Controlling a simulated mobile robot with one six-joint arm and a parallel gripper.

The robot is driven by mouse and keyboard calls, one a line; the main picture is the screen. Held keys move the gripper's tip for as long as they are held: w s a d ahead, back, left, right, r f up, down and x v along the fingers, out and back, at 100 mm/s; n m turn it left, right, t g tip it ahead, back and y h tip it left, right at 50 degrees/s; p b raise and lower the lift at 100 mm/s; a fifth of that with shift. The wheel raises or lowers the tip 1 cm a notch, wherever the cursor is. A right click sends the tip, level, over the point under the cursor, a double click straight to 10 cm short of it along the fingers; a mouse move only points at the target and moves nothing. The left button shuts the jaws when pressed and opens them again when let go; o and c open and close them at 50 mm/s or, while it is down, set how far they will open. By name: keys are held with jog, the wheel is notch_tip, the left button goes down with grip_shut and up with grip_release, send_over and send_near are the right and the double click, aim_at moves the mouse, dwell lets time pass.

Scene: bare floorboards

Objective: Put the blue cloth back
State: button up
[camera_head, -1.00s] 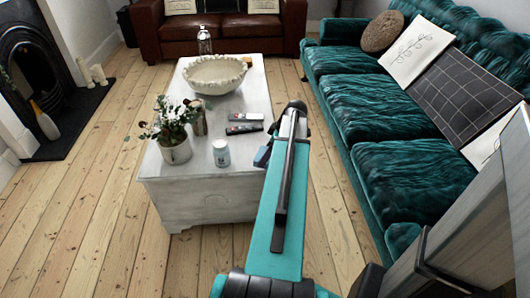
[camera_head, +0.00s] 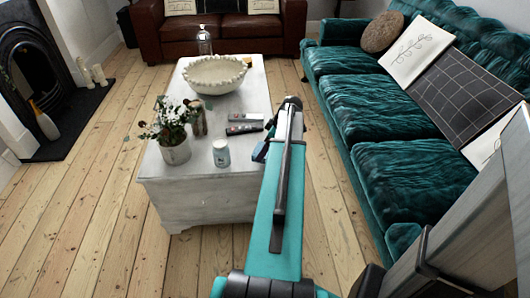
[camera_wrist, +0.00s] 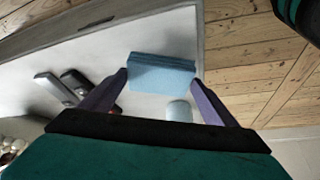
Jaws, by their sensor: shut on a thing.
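The blue cloth (camera_wrist: 160,72) is a folded pale blue block in the wrist view. It sits between the two purple fingers of my gripper (camera_wrist: 160,80), which is shut on it. The white coffee table (camera_head: 200,190) lies beneath, and the cloth is over its surface near one long edge. I cannot tell how large the gap to the table is. In the head view my arm reaches to the right side of the table, and the arm and gripper mostly hide the cloth.
A teal sofa (camera_head: 385,120) is on the right, a brown sofa (camera_head: 220,30) behind. Floor between table and teal sofa is clear.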

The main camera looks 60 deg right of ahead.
jog(key=shift+f, duration=1.3)
jog(key=o, duration=0.9)
jog(key=shift+o, duration=0.2)
jog(key=shift+r, duration=0.1)
jog(key=p+v, duration=0.1)
jog(key=v, duration=1.1)
jog(key=shift+s, duration=0.15)
